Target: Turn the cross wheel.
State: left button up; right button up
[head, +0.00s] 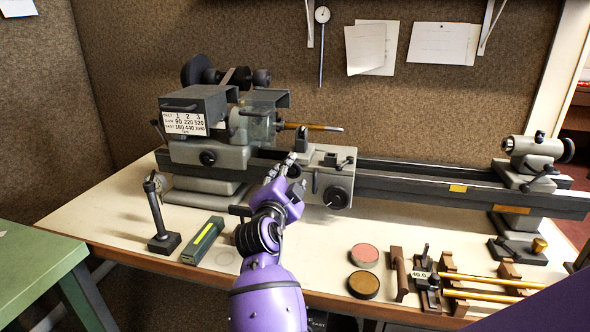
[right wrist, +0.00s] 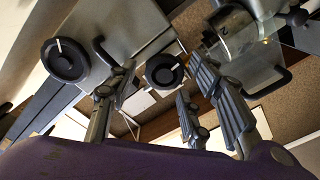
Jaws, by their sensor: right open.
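The cross wheel, a dark round handwheel (head: 336,197), is on the front of the grey lathe carriage (head: 326,160). A dark wheel with a white mark (right wrist: 66,62) on a grey block in the right wrist view looks like the same one. My right gripper (head: 282,167) is open and empty, left of the carriage and apart from the cross wheel. Its spread fingers (right wrist: 165,95) frame a second, smaller dark knob (right wrist: 165,70) beyond them. I cannot tell how far off that knob is. My left gripper is not in view.
The lathe bed (head: 430,180) runs right to the tailstock (head: 533,160). The headstock (head: 205,135) and clear chuck guard (head: 258,122) are left of my gripper.

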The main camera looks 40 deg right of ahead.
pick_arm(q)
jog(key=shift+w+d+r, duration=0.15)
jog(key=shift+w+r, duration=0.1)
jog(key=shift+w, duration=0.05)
pick_arm(e)
jog(key=shift+x, duration=1.5)
jog(key=shift+f, duration=0.1)
jog(key=c, duration=1)
jog(key=shift+c, duration=0.4)
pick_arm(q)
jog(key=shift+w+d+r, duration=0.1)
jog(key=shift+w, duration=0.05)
pick_arm(e)
jog(key=shift+s+f, duration=0.1)
